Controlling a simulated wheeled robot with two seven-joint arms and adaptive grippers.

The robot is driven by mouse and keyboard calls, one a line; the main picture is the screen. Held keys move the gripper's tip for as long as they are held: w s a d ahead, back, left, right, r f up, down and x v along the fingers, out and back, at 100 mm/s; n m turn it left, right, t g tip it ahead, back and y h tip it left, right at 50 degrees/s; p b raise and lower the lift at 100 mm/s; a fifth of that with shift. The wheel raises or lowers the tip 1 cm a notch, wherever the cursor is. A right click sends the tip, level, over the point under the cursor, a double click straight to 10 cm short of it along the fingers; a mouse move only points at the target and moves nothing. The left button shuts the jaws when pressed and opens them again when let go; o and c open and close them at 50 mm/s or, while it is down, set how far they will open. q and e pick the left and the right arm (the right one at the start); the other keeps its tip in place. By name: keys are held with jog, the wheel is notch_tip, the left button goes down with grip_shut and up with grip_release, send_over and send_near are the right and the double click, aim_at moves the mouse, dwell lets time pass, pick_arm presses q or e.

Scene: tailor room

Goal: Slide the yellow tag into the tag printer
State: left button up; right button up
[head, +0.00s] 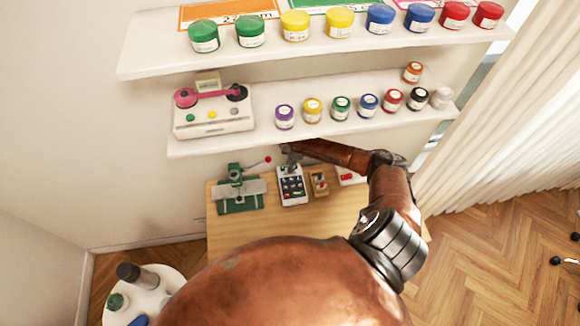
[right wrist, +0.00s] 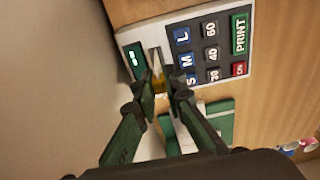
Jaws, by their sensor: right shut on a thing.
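The tag printer (head: 292,190) stands on the wooden table in the head view. Its white body (right wrist: 196,12), dark size and number keys, green PRINT key and small green display fill the top of the right wrist view. My right gripper (right wrist: 164,92) is shut on the yellow tag (right wrist: 158,82), a thin piece between the fingertips. The tag's tip is over the printer face, between the display and the letter keys. I cannot tell whether it is inside a slot. In the head view my right gripper (head: 290,153) is small, at the printer's far end. My left gripper is not in view.
A green-based press (head: 240,190) stands left of the printer, and a small wooden box (head: 319,183) stands right of it. A shelf (head: 310,135) with jars and a pink-and-white machine (head: 212,113) overhangs the table's back. Bare wood (head: 235,230) shows in front.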

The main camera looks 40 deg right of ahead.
jog(key=shift+f+b, duration=0.55)
jog(key=shift+f, duration=0.45)
jog(key=shift+f, duration=0.15)
jog(key=o, duration=0.8)
jog(key=shift+o, duration=0.2)
notch_tip(320, 180, up, 12)
jog(key=d, duration=0.1)
jog(key=shift+s, duration=0.3)
